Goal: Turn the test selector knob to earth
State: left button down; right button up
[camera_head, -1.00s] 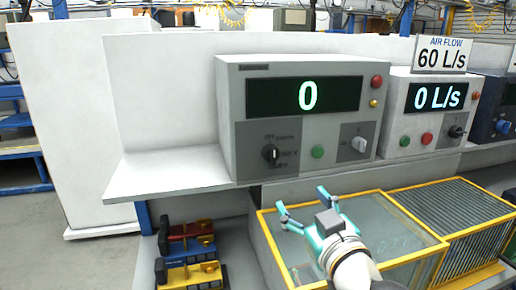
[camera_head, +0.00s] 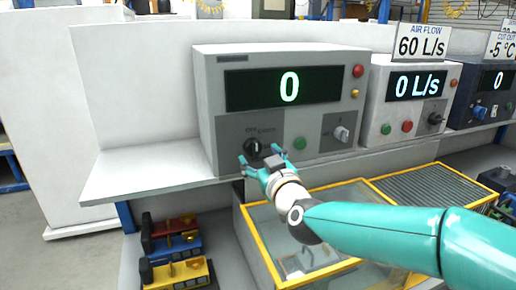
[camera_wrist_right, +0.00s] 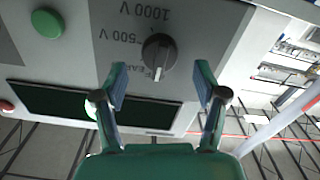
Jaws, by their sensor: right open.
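The test selector knob (camera_head: 252,147) is a dark round knob on the grey panel of the tester box (camera_head: 225,135), left of a green button. In the right wrist view the knob (camera_wrist_right: 159,54) has a pale pointer mark toward the bottom of the picture, with inverted "1000 V" and "500 V" lettering around it. A further label is partly hidden by the knob. My right gripper (camera_head: 259,157) is open and empty, just in front of and below the knob. In the wrist view its fingers (camera_wrist_right: 160,82) stand either side of the knob's line, apart from it. My left gripper is not in view.
The tester's display (camera_head: 285,87) reads 0. A green button (camera_head: 300,143) and a pale switch (camera_head: 341,133) sit right of the knob. The white shelf (camera_head: 135,182) is clear at left. A yellow-framed glass case (camera_head: 262,240) lies below my right arm.

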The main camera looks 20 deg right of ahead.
aim_at(257, 152)
jog(key=shift+w, duration=1.65)
